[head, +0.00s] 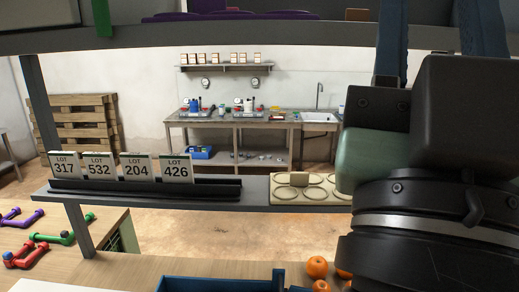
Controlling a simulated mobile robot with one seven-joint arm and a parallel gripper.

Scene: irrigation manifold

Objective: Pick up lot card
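Several white lot cards stand upright side by side in a black rack (215,190) on the grey shelf. They read, left to right, LOT 317 (64,166), LOT 532 (99,168), LOT 204 (137,168) and LOT 426 (177,169). The task does not say which card is meant. My gripper (436,30) is at the upper right, well to the right of the cards and touching none. Its two blue fingers point upward and stand wide apart, with nothing seen between them. Their tips run past the top edge.
A beige tray with round recesses (310,198) sits on the shelf right of the rack. An upper shelf (250,38) crosses above. A workbench and sink stand at the far wall.

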